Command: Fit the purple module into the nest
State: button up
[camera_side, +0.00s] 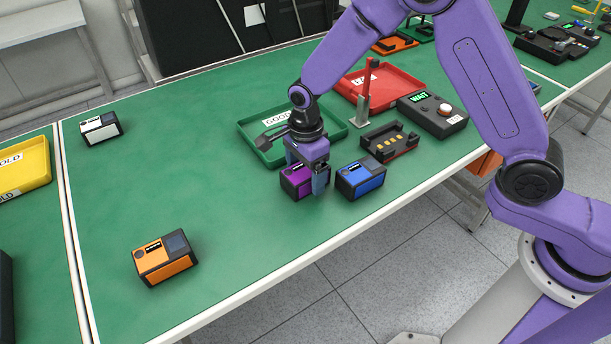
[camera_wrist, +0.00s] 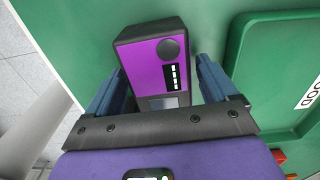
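The purple module (camera_side: 297,181) sits on the green table, a dark-edged box with a purple face; the wrist view shows its face (camera_wrist: 158,65) with a round dial and small display. My gripper (camera_side: 308,186) is over it, pointing down. In the wrist view its two blue fingers (camera_wrist: 161,75) stand either side of the module, apparently with small gaps, so it looks open. One finger partly hides the module in the side view. The nest (camera_side: 377,146), a dark cradle with yellow pads, stands behind and to the right, with no module in it.
A blue module (camera_side: 361,181) stands close to the right of my gripper. A green GOOD tray (camera_side: 249,135) is behind, with a red tray (camera_side: 412,86) and a WAIT box (camera_side: 432,116) beyond. Orange (camera_side: 163,262) and white (camera_side: 101,129) modules stand left, with clear table between.

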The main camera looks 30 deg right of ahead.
aim_at(305, 169)
jog(key=c, duration=1)
jog(key=shift+o, duration=0.2)
notch_tip(305, 169, up, 9)
jog(key=shift+f, duration=0.1)
jog(key=shift+r, duration=0.55)
jog(key=shift+d+r, duration=0.1)
jog(key=shift+d, duration=0.05)
jog(key=s+d+n, duration=0.1)
jog(key=d+n, duration=0.7)
jog(key=d, duration=0.3)
jog(key=s+d+n, duration=0.2)
jog(key=d+n, duration=0.7)
jog(key=d, duration=0.2)
jog(key=shift+s+f, duration=0.25)
jog(key=shift+s, duration=0.05)
jog(key=shift+f, duration=0.1)
